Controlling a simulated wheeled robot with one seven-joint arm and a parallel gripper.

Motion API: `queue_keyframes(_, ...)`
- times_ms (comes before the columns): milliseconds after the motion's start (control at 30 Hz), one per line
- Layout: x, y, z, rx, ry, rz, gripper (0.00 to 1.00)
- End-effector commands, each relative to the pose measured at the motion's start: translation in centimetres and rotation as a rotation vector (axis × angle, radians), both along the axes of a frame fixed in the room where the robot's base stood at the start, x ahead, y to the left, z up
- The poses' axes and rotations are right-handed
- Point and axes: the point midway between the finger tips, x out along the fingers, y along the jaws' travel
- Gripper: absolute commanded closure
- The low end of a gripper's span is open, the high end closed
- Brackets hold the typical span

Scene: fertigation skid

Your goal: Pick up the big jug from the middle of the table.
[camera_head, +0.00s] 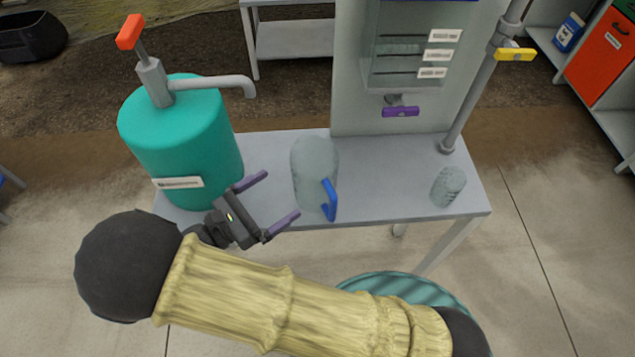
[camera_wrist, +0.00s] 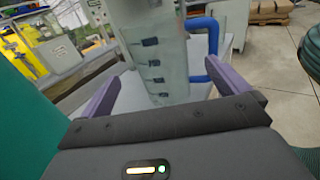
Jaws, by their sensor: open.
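The big jug (camera_head: 314,172) is clear, with a blue handle (camera_head: 330,199), and stands upright near the middle of the grey table (camera_head: 395,202). My gripper (camera_head: 284,199) is open, with its purple fingers spread, just left of the jug and pointing at it. In the wrist view, the jug (camera_wrist: 155,55) with dark marks on its wall shows ahead, between the two fingers (camera_wrist: 168,92) in the picture. Its blue handle (camera_wrist: 213,55) is on the right, near the right finger. I cannot tell whether the fingers reach around the jug; no contact shows.
A teal tank (camera_head: 185,140) with a grey spout (camera_head: 215,83) and red-handled pump stands close behind my gripper. A small clear cup (camera_head: 448,186) is on the table's right. A dispenser with a purple valve (camera_head: 401,112) and a pipe with a yellow valve (camera_head: 515,55) stand at the back.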

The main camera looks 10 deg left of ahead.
Motion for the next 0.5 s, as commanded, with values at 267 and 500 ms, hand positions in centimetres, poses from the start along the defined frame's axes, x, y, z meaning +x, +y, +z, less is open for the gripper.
queue_keyframes(267, 3.5, -3.2, 0.1, -0.001, 0.000, -0.001, 0.00)
queue_keyframes(500, 4.2, -3.9, 0.0, 0.001, 0.000, 0.001, 0.00)
